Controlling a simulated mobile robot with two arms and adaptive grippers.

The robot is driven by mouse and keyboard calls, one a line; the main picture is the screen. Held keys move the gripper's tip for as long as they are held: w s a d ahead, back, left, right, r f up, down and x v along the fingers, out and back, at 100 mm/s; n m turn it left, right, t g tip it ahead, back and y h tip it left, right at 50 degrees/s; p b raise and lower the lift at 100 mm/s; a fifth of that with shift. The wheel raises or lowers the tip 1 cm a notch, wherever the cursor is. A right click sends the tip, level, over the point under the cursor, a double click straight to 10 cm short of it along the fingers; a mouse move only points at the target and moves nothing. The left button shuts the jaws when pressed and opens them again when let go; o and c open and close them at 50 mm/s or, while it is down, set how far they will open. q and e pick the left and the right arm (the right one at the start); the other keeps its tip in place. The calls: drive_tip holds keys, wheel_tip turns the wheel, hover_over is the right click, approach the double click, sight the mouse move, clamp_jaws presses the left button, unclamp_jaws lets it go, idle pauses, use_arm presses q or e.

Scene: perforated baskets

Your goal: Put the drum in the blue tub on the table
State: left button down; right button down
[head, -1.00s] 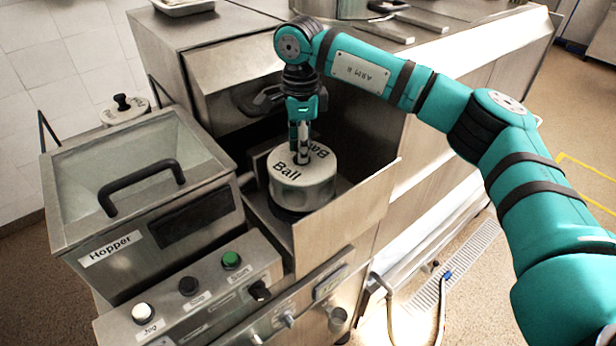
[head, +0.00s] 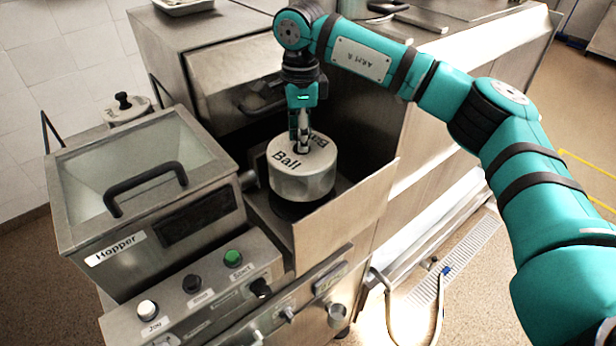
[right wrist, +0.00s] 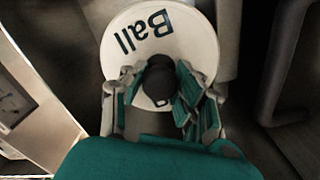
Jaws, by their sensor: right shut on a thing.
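The drum (head: 302,186) is a pale, short metal cylinder with "Ball" lettered on its top. In the head view it is at the open bay of the steel machine, over a dark round base (head: 296,210). My right gripper (head: 302,146) comes down from above and is shut on the dark knob at the middle of the drum's top. The right wrist view shows the drum (right wrist: 150,38) and the fingers (right wrist: 160,92) on both sides of the knob. No blue tub and no table are in view. My left gripper is not in view.
The hopper (head: 75,200) with its black handle stands left of the bay. A button panel (head: 190,290) is in front. A steel side plate (head: 345,215) borders the bay at the right. A hose (head: 440,310) lies by a floor grate at the lower right.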

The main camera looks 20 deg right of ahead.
sight(311, 157)
drive_tip(key=shift+r, duration=0.2)
wheel_tip(311, 157, up, 12)
drive_tip(key=s+d+p, duration=0.1)
drive_tip(key=s+p, duration=0.1)
drive_tip(key=p, duration=0.4)
drive_tip(key=shift+s+r+p, duration=0.15)
drive_tip(key=shift+s+p, duration=0.2)
drive_tip(key=shift+s, duration=0.05)
idle(0.6)
